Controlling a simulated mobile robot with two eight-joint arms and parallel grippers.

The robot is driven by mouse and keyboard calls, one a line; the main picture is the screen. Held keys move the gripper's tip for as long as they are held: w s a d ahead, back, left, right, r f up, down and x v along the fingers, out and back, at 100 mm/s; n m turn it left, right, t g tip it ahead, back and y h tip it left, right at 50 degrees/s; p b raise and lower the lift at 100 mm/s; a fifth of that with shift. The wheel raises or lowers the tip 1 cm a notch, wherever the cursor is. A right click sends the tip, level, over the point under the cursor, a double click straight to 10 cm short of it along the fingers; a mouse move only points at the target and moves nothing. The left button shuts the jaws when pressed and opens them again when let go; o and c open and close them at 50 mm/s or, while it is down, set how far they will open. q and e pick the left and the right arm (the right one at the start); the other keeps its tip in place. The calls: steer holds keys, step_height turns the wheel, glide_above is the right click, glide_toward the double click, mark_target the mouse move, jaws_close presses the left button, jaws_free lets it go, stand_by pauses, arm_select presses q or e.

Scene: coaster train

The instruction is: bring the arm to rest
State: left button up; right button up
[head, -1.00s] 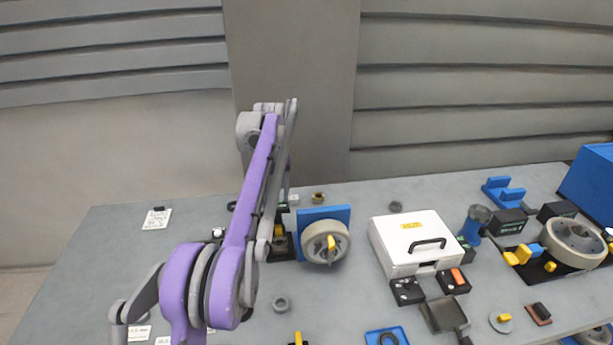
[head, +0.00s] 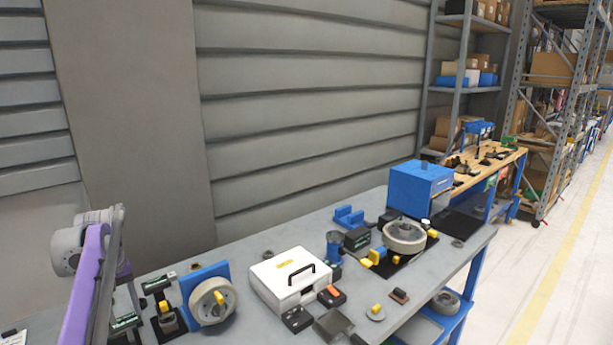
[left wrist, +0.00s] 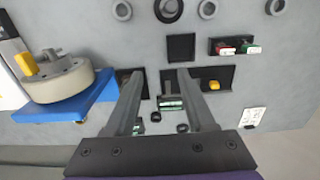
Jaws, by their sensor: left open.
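My left arm, purple and grey, stands at the lower left of the head view; its fingertips cannot be made out there. In the left wrist view my left gripper (left wrist: 160,74) is open, its two grey fingers apart with nothing held between them. Below the fingers lie the grey table (left wrist: 120,50) and a small dark module with a green label (left wrist: 170,103). I cannot tell how high the fingers are above it. My right gripper is not in view.
Beside the arm stands a wheel on a blue bracket (head: 214,300), also in the left wrist view (left wrist: 60,80). Further right are a white case (head: 285,277), another wheel (head: 404,237) and a blue box (head: 420,188). Shelving (head: 465,80) and open floor (head: 570,270) lie beyond.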

arm_select(q)
steer(key=s+d+f+m+t, duration=0.2)
steer(key=s+d+m, duration=0.1)
steer(key=s+d, duration=0.65)
steer(key=s+d+f+m+t, duration=0.25)
steer(key=s+d, duration=0.45)
steer(key=d, duration=0.5)
steer(key=s+d+f+m+t, duration=0.1)
steer(key=s+d+f, duration=0.3)
steer(key=s+f, duration=0.4)
steer(key=shift+s+d+f+m, duration=0.4)
steer(key=shift+s+m, duration=0.25)
steer(key=shift+m, duration=0.1)
steer(key=shift+a, duration=0.1)
